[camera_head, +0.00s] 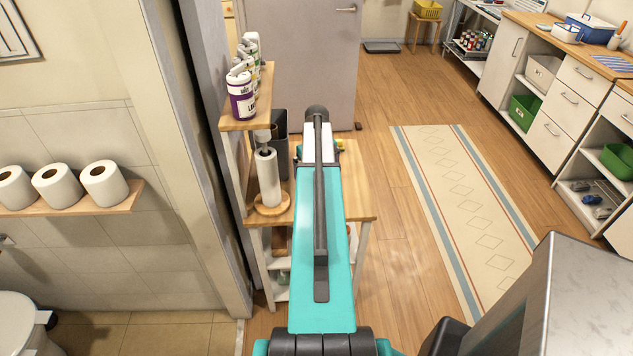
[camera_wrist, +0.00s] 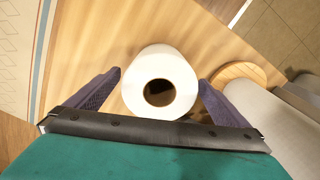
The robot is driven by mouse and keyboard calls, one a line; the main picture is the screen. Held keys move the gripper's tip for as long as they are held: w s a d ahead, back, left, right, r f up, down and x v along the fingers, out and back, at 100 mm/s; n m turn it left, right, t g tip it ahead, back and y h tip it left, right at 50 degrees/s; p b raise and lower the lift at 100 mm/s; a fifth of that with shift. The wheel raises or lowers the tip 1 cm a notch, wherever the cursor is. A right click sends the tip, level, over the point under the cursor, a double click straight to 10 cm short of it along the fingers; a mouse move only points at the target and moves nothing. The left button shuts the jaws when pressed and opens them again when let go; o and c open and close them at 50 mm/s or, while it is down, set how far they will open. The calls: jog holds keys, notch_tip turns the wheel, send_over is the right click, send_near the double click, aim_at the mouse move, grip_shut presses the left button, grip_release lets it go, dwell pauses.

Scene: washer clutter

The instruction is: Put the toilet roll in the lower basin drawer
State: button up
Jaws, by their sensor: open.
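A white toilet roll (camera_wrist: 177,64) stands on a wooden surface in the wrist view, its hollow end facing the camera. My gripper (camera_wrist: 160,80) is open, with one dark finger on each side of the roll. The left finger appears apart from it; I cannot tell whether the right one touches it. In the head view my teal arm reaches over the wooden shelf unit and hides this roll and my gripper. White drawers (camera_head: 544,134) show in the cabinets at the right, closed; I cannot tell which, if any, is the lower basin drawer.
A paper towel roll (camera_head: 266,178) on a round wooden base stands left of my arm, close to the gripper. Several bottles (camera_head: 241,95) stand on the upper shelf. More toilet rolls (camera_head: 58,186) sit on a wall shelf. Open floor and a rug (camera_head: 465,190) lie to the right.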

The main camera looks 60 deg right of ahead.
jog(key=shift+f+p, duration=0.45)
jog(key=shift+f, duration=1.15)
jog(key=c, duration=1.3)
jog(key=shift+r, duration=0.2)
jog(key=shift+r+b, duration=1.45)
jog(key=shift+r, duration=3.4)
